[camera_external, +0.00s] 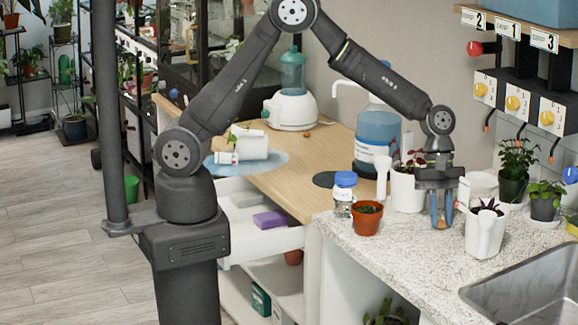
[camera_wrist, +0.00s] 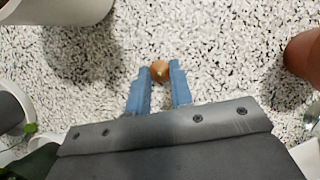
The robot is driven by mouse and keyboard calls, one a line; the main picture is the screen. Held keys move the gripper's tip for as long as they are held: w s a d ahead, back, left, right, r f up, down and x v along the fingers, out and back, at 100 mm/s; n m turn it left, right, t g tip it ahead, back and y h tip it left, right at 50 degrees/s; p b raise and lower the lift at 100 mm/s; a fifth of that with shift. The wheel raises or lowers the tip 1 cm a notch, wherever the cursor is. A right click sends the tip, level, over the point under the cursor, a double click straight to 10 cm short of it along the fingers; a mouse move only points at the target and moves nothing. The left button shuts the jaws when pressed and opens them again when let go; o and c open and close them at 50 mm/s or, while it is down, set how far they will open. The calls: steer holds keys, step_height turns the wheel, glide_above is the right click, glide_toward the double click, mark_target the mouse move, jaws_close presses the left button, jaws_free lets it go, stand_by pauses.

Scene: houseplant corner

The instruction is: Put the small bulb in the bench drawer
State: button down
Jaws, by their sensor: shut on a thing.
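My gripper (camera_external: 441,222) points straight down at the speckled counter, its blue fingers shut on the small bulb. In the wrist view the brown bulb (camera_wrist: 160,70) sits between the fingertips of my gripper (camera_wrist: 160,76), low over or on the counter; I cannot tell which. The bench drawer (camera_external: 272,246) is white and stands open below the wooden bench top, left of the counter. A purple block (camera_external: 269,220) lies in it.
Around my gripper stand a white pot (camera_external: 407,192), a terracotta pot (camera_external: 367,221), a blue-lidded jar (camera_external: 344,195) and a white planter (camera_external: 484,232). A large blue bottle (camera_external: 376,140) stands behind. A sink (camera_external: 525,290) is at right. The front counter is clear.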

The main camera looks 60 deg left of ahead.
mark_target(441, 219)
step_height(441, 219, up, 4)
steer(key=shift+f, duration=0.1)
steer(key=s+d+r, duration=0.3)
steer(key=s+r, duration=0.4)
steer(key=s, duration=0.4)
step_height(441, 219, up, 11)
steer(key=w+a, duration=0.4)
steer(key=a, duration=0.7)
steer(key=w+a, duration=0.4)
steer(key=a, duration=0.7)
steer(key=w+a, duration=0.4)
steer(key=a, duration=0.7)
steer(key=s+a, duration=0.3)
steer(key=a, duration=0.7)
steer(key=s+a, duration=0.3)
steer(key=a, duration=0.8)
steer(key=s+a, duration=1.2)
step_height(441, 219, down, 35)
steer(key=s+a+f, duration=0.1)
steer(key=a+f, duration=0.1)
steer(key=a, duration=0.1)
steer(key=s+a+f, duration=0.1)
steer(key=a+f, duration=0.1)
steer(key=a, duration=0.2)
steer(key=s+a+f, duration=0.2)
steer(key=a, duration=0.2)
steer(key=shift+f, duration=0.3)
steer(key=shift+s+a+f, duration=0.1)
steer(key=shift+f, duration=1.95)
